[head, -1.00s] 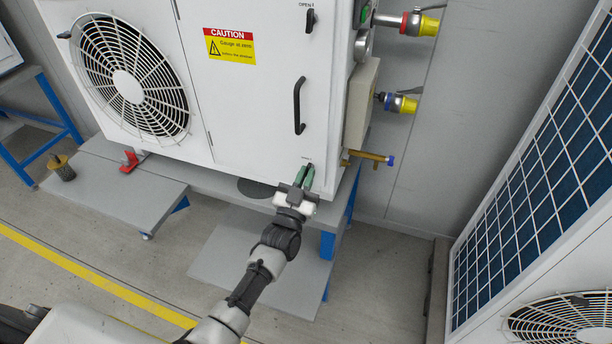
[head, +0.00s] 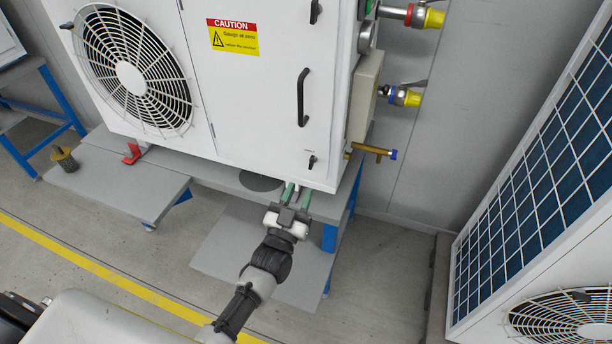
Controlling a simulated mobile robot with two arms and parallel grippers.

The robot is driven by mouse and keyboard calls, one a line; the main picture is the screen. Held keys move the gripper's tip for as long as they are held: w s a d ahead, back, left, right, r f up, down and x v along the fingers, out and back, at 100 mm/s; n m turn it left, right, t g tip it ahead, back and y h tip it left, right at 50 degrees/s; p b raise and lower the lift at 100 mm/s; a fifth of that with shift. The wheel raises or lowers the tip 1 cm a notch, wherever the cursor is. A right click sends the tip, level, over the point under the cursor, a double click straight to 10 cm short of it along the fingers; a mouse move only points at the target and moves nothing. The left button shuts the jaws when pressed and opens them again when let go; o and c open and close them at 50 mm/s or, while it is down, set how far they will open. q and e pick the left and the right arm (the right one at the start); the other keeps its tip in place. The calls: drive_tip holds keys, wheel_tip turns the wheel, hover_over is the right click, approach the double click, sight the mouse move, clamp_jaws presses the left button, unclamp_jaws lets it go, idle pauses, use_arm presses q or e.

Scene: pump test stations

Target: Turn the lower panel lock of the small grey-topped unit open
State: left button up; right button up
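The white unit (head: 255,95) stands on a grey bench; its top is out of view, so I cannot see its colour. The lower panel lock (head: 312,162) is a small black handle near the bottom right of its front panel, roughly upright with a slight tilt. An upper lock (head: 316,12) shows at the top edge.
A black pull handle (head: 302,97) stands out above the lower lock. A brass pipe (head: 372,150) with a blue end and yellow-capped valves (head: 411,98) project at the right side. Floor in front is open.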

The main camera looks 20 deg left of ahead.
use_arm(q)
drive_tip(key=v, duration=0.4)
drive_tip(key=shift+s, duration=0.1)
idle(0.3)
drive_tip(key=s+f+g+p, duration=0.3)
drive_tip(key=s+f+g, duration=0.4)
drive_tip(key=f, duration=0.6)
drive_tip(key=s+f+g+p, duration=0.3)
drive_tip(key=s+f+g, duration=0.35)
drive_tip(key=f, duration=0.65)
drive_tip(key=s+a+f+g+p, duration=0.1)
drive_tip(key=s+a+f+g, duration=0.1)
drive_tip(key=s, duration=0.7)
drive_tip(key=s+a+f+g+y+p, duration=0.1)
drive_tip(key=s+f+g, duration=0.2)
drive_tip(key=s, duration=0.6)
drive_tip(key=s+a+f+g+p, duration=0.1)
drive_tip(key=s+a+f+g, duration=0.1)
drive_tip(key=s, duration=0.8)
wheel_tip(320, 180, down, 2)
drive_tip(key=shift+a+f+g+y, duration=0.25)
drive_tip(key=shift+a+g+y, duration=0.05)
drive_tip(key=shift+g, duration=0.15)
drive_tip(key=shift+w, duration=0.1)
